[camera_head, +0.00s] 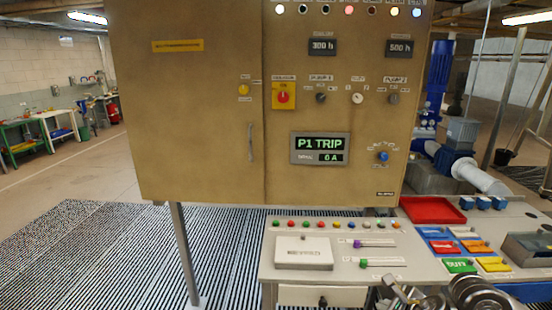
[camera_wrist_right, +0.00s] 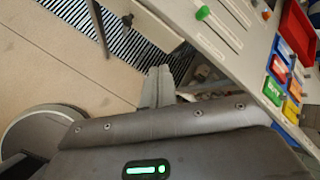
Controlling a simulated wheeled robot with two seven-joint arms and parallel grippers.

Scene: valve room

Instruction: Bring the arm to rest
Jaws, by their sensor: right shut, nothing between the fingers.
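My right gripper (camera_head: 392,283) shows at the bottom edge of the head view, in front of the right part of the console desk. Only part of it and my right arm is in the picture. In the right wrist view the gripper's fingers (camera_wrist_right: 158,85) are together and hold nothing. They are apart from the desk's sliders in that view. My left gripper is in neither view.
A tan control cabinet (camera_head: 208,120) with a lit "P1 TRIP" display (camera_head: 320,144) stands behind the console desk (camera_head: 345,285). Striped floor (camera_head: 110,250) is clear at left.

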